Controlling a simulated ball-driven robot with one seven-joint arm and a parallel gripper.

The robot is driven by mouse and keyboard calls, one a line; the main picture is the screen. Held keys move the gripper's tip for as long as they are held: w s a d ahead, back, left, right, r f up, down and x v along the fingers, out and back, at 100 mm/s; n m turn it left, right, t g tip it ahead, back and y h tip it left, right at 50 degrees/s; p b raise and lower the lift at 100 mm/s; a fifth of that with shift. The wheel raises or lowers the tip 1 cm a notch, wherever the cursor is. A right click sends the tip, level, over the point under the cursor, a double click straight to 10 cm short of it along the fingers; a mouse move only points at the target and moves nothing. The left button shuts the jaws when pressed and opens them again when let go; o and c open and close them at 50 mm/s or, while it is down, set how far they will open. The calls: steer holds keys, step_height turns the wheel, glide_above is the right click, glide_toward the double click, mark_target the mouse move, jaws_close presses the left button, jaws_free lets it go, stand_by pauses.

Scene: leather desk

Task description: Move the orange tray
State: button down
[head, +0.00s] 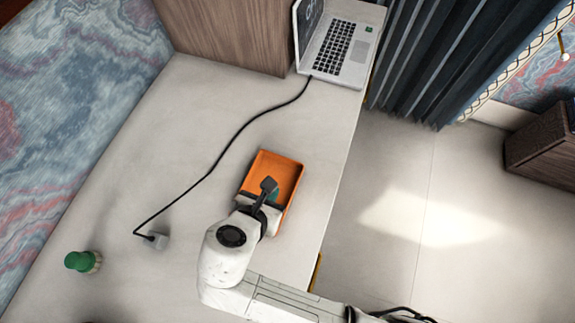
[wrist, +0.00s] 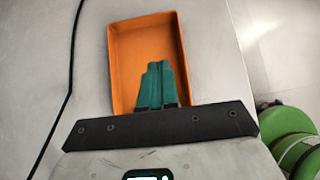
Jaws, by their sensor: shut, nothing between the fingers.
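The orange tray (head: 281,170) lies on the pale desk, near its right edge. It is shallow and rectangular, and its inside looks empty. In the wrist view the tray (wrist: 140,50) fills the upper middle. My gripper (head: 269,186) is over the near end of the tray. Its teal fingers (wrist: 158,68) are together, with nothing between them, and point into the tray's area. I cannot tell whether they touch the tray. My gripper and wrist hide the tray's near end.
A black cable (head: 213,165) runs left of the tray from an open laptop (head: 340,50) to a grey adapter (head: 155,240). A green-topped object (head: 82,261) stands at the lower left. The desk's right edge (head: 340,190) is close. Desk left of the tray is mostly clear.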

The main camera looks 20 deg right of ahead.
mark_target(292, 163)
steer(key=x, duration=0.8)
steer(key=shift+d+f, duration=0.1)
steer(key=shift+f, duration=0.05)
steer(key=shift+w+d, duration=0.8)
steer(key=shift+w, duration=0.2)
steer(key=shift+w+d+p, duration=0.35)
steer(key=shift+w+d, duration=0.2)
steer(key=shift+w, duration=0.05)
